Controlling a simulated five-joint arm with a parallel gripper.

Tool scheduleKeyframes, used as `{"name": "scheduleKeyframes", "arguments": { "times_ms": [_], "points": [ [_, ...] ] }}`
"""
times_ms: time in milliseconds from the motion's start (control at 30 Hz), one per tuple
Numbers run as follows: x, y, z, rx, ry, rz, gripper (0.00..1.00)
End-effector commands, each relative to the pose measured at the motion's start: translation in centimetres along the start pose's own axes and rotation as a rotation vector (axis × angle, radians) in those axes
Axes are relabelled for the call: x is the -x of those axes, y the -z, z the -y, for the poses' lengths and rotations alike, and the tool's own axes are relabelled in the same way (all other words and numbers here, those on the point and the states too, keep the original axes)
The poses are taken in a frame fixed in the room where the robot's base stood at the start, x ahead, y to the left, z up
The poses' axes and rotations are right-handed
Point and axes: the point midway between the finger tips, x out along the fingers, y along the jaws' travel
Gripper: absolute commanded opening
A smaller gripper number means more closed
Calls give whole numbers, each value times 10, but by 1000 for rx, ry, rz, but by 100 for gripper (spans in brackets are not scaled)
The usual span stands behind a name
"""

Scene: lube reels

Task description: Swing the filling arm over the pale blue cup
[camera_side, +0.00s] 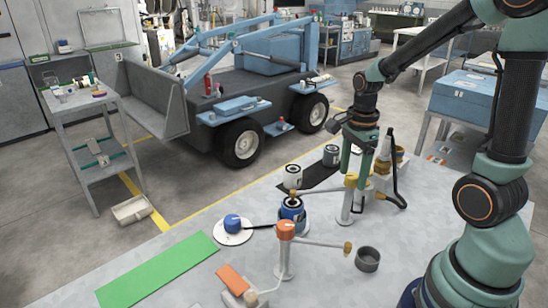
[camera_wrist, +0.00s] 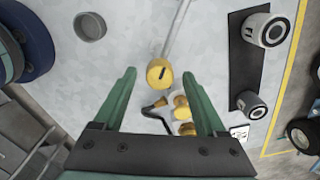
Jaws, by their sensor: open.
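My gripper (camera_side: 353,168) is open, its fingers pointing down at the yellow-capped post (camera_side: 351,181). In the wrist view, the yellow cap (camera_wrist: 160,75) with its dark slot shows between the open fingertips (camera_wrist: 158,72); contact cannot be told. From this post a thin filling arm (camera_side: 320,188) reaches left to a brass nozzle (camera_side: 293,195) above a blue container (camera_side: 291,211). A second filling arm (camera_side: 318,243) runs from an orange-capped post (camera_side: 286,230) to a brass nozzle (camera_side: 347,247) near a grey cup (camera_side: 367,260). No cup looks clearly pale blue.
Cans stand on a black strip: one (camera_side: 292,177) and another (camera_side: 331,155). A blue knob (camera_side: 232,221) sits on a white disc. A black hooked handle (camera_side: 398,190) stands right of my gripper. A green mat (camera_side: 158,272) lies front left.

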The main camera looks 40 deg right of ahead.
Motion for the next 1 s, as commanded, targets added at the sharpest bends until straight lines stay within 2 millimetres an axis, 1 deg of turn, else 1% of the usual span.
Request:
{"name": "scheduleKeyframes", "arguments": {
  "times_ms": [67, 167, 500, 600, 700, 800, 1000],
  "points": [
    [5, 0, 1, 1, 3, 0, 74],
    [17, 0, 1, 1, 6, 0, 74],
    [85, 0, 1, 0, 7, 0, 74],
    [101, 0, 1, -1, 6, 0, 74],
    [112, 0, 1, -1, 5, 0, 74],
    [118, 0, 0, -1, 3, 0, 74],
    [121, 0, 0, -1, 2, 0, 74]
  ]
}}
